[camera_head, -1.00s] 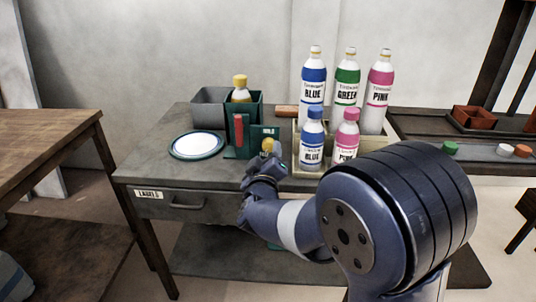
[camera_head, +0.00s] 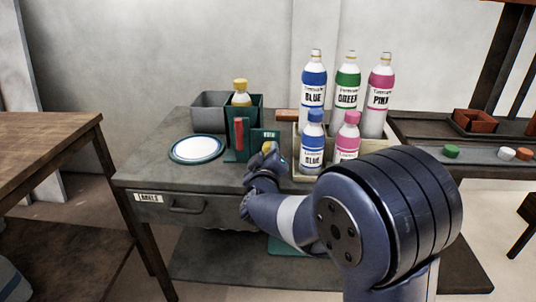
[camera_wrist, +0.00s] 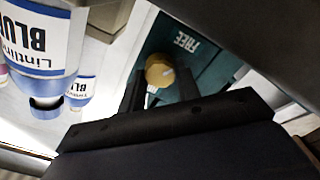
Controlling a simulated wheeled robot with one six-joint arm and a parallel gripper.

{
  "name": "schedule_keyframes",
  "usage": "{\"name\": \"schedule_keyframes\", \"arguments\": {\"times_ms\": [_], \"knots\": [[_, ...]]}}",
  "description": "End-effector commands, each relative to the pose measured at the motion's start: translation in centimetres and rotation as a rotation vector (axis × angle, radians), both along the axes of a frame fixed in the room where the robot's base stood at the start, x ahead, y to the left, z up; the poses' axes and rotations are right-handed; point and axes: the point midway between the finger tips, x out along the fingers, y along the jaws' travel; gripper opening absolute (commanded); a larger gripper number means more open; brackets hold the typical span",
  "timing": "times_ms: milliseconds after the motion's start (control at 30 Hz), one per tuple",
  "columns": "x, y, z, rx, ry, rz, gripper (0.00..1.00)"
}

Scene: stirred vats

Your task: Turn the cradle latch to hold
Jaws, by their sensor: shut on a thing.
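The green cradle (camera_head: 237,149) stands on the grey bench and holds a bottle with a yellow cap (camera_head: 240,86). A red upright strip (camera_head: 239,134) is on its front. The cradle's right side has a green plate (camera_head: 265,134) with small lettering. The latch's round yellow knob (camera_head: 267,147) sits on it; the wrist view shows the knob (camera_wrist: 159,70) beside the word FREE, upside down. My gripper (camera_head: 264,156) is at the knob, its dark fingers (camera_wrist: 160,88) on either side of it, shut on it. The latch's exact angle is hard to tell.
Blue, green and pink bottles (camera_head: 347,83) stand in a pale crate (camera_head: 300,172) just right of my gripper. A white plate with a dark rim (camera_head: 197,148) lies to the left. A grey bin (camera_head: 208,112) stands behind. The bench's front left is clear.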

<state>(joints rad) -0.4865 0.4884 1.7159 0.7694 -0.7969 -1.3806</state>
Motion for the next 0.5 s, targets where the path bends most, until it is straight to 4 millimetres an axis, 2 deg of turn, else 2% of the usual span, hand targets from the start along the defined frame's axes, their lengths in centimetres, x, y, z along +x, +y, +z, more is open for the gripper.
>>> {"name": "schedule_keyframes", "arguments": {"times_ms": [133, 500], "knots": [[-0.01, 0.01, -0.02, 0.000, 0.001, 0.001, 0.09], [-0.02, 0.01, -0.05, 0.072, -0.002, 0.001, 0.09]]}}
